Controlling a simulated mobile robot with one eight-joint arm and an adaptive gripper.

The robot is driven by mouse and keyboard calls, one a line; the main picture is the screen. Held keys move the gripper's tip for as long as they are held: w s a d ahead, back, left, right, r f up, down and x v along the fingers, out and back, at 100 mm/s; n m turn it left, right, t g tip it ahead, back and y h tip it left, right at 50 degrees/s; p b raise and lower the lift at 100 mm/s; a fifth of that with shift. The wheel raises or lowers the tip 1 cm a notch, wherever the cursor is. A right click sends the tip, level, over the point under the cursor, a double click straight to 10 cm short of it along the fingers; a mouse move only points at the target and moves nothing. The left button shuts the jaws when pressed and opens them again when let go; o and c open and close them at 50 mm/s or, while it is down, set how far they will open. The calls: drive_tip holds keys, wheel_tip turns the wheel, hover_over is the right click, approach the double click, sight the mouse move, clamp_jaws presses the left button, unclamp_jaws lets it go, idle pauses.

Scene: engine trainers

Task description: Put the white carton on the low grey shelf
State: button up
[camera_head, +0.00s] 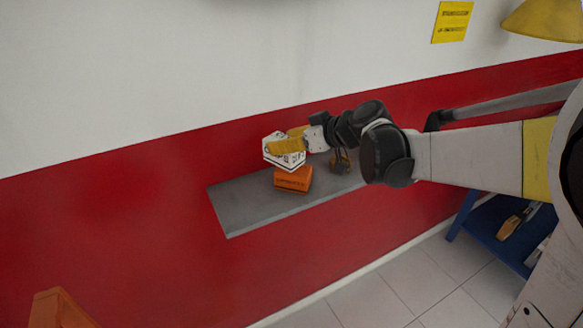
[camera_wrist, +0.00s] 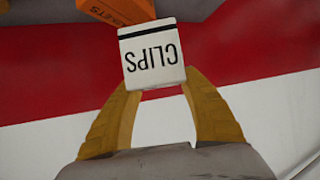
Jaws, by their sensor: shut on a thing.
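The white carton (camera_head: 272,152) has black print and shows in the wrist view (camera_wrist: 153,58) with the word CLIPS upside down on its face. My gripper (camera_head: 291,146) is shut on it, with yellow fingers on either side, also seen in the wrist view (camera_wrist: 158,82). The low grey shelf (camera_head: 240,204) is fixed to the red part of the wall. In the head view the carton appears above the shelf, overlapping the top of an orange box. I cannot tell how far the carton is from that box.
The orange box (camera_head: 293,181) stands on the shelf and shows at the top of the wrist view (camera_wrist: 118,8). A dark and yellow item (camera_head: 341,162) is farther right on the shelf, partly hidden by my arm. The shelf's left end is bare. A blue stand (camera_head: 490,236) is at lower right.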

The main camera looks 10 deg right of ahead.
drive_tip(key=a+f+b, duration=0.1)
drive_tip(key=a+f, duration=0.2)
drive_tip(key=s+a+f+b, duration=0.1)
drive_tip(key=a+f+b, duration=0.1)
drive_tip(key=a+f, duration=0.2)
drive_tip(key=a+f+b, duration=0.1)
drive_tip(key=a+f, duration=0.2)
drive_tip(key=shift+s+a+f, duration=0.25)
drive_tip(key=shift+s+a, duration=0.05)
drive_tip(key=shift+s, duration=0.1)
drive_tip(key=o, duration=1.4)
